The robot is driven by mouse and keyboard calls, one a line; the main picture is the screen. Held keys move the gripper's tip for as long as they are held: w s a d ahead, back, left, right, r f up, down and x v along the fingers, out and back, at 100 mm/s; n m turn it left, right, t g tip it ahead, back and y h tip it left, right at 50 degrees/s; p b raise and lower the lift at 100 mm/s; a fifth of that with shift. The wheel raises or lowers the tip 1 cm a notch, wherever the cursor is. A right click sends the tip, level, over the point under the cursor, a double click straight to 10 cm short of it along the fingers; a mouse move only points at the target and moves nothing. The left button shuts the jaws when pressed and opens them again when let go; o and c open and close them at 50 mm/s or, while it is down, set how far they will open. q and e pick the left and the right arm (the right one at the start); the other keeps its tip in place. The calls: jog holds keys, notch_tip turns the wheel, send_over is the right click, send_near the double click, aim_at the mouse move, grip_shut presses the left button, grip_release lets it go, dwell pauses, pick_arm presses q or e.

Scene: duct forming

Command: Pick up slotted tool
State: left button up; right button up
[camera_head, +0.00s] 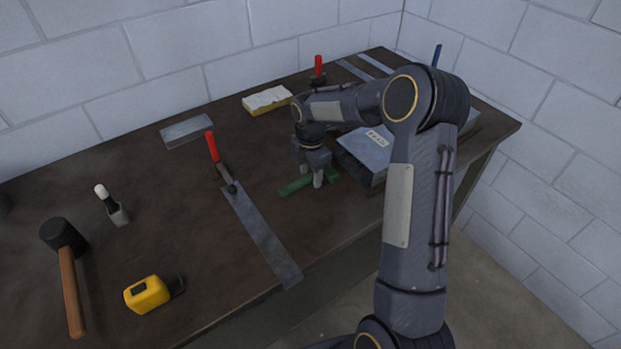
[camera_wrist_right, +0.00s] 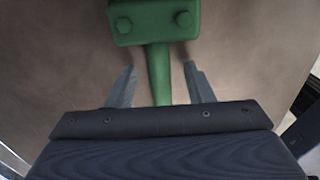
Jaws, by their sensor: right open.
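A green tool (camera_head: 297,185), which I take to be the slotted tool, lies on the dark workbench near its front edge. My right gripper (camera_head: 318,178) points down over it, with its fingers low at the tool. In the right wrist view, the green tool (camera_wrist_right: 158,75) has a bolted block at the top and a narrow bar running down between the two open fingers of my right gripper (camera_wrist_right: 160,84). A gap shows on each side of the bar. Any slot in the tool is not visible. My left gripper is not in view.
A grey metal duct box (camera_head: 368,150) stands just right of the gripper. A flat metal strip with a red-handled clamp (camera_head: 262,230) lies to the left. A yellow tape measure (camera_head: 148,294), a mallet (camera_head: 70,280) and a yellow-white block (camera_head: 267,99) lie further off.

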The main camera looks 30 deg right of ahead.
grip_shut()
jog(key=shift+r, duration=0.1)
